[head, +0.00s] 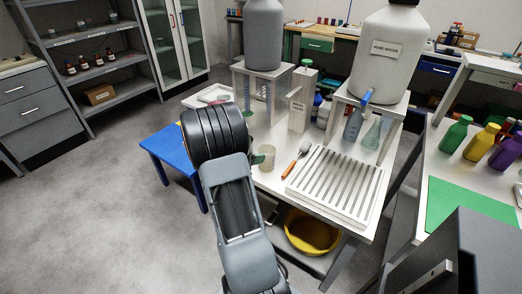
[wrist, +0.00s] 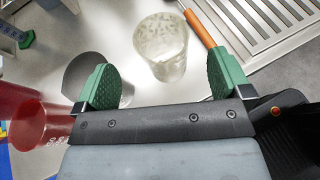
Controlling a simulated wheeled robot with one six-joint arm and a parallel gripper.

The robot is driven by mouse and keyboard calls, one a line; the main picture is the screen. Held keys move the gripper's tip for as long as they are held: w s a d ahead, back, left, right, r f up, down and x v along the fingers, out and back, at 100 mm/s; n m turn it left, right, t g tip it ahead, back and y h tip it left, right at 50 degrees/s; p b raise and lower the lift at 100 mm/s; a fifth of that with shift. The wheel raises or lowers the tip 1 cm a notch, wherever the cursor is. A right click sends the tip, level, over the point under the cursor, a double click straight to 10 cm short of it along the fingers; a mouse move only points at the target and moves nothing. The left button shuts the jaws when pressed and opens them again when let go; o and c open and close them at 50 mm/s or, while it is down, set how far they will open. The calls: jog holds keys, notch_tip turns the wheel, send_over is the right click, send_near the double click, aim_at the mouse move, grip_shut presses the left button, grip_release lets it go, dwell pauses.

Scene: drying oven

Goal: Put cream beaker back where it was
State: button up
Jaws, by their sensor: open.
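The cream beaker (head: 264,157) stands upright on the white worktop, just right of my arm in the head view. In the wrist view the cream beaker (wrist: 160,50) is pale and translucent, ahead of my gripper (wrist: 160,82). The two green fingers are wide apart, with nothing between them. The beaker lies in line with the gap, apart from both fingers. In the head view my arm hides most of the gripper. A red translucent beaker (wrist: 38,124) stands left of the gripper in the wrist view.
An orange-handled brush (head: 295,162) lies right of the beaker, next to a slotted drain rack (head: 337,187). Bottles and a large white carboy (head: 384,55) on a stand are behind.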

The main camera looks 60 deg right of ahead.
jog(key=s+a+r+m+t+y, duration=0.1)
jog(key=a+m+y, duration=0.3)
jog(key=a, duration=0.8)
jog(key=s+a+r+m+t+y, duration=0.1)
jog(key=a+r+m+t+y, duration=0.2)
jog(key=a, duration=1)
jog(key=s+a+r+m+t+y, duration=0.1)
jog(key=a+m+t+y, duration=0.3)
jog(key=a, duration=0.8)
jog(key=r+m+y, duration=0.1)
jog(key=m, duration=0.1)
jog(key=shift+s+a+r+m+y, duration=0.2)
jog(key=shift+s+a+m+y, duration=0.05)
jog(key=shift+a+m+y, duration=0.1)
jog(key=shift+r+p, duration=0.15)
jog(key=shift+p, duration=0.2)
